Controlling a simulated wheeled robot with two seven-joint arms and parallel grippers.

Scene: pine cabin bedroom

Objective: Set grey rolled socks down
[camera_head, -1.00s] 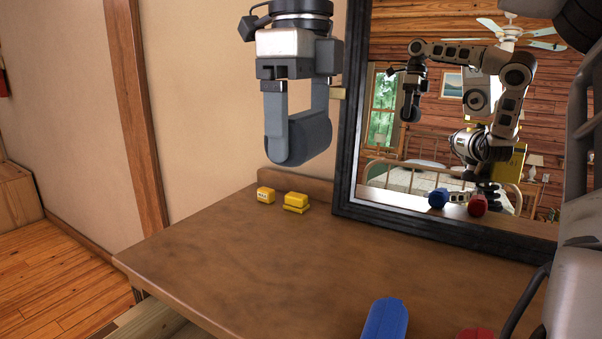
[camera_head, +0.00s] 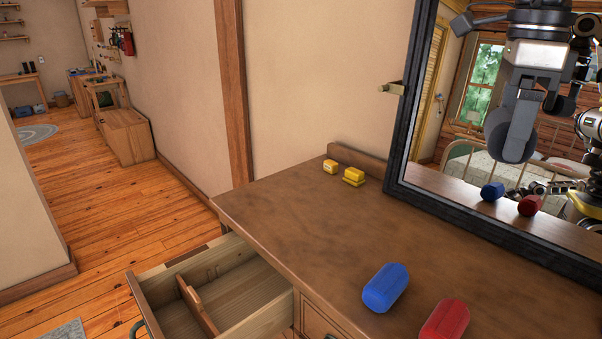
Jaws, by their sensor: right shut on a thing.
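My right gripper (camera_head: 513,128), pointing down at the upper right, is shut on the grey rolled socks (camera_head: 511,146). They are a dark grey roll, held in the air in front of the mirror, above the dresser top (camera_head: 300,215) and apart from it. The fingers hide part of the roll's sides. An open wooden drawer (camera_head: 262,322) juts from the dresser at lower left, with a divider (camera_head: 197,303) inside. The visible part of the drawer looks empty. My left gripper is not in view.
A blue roll (camera_head: 386,287) and a red roll (camera_head: 446,320) lie near the dresser's front. A black-framed mirror (camera_head: 447,215) stands behind and reflects both rolls. The middle of the dresser top is clear.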

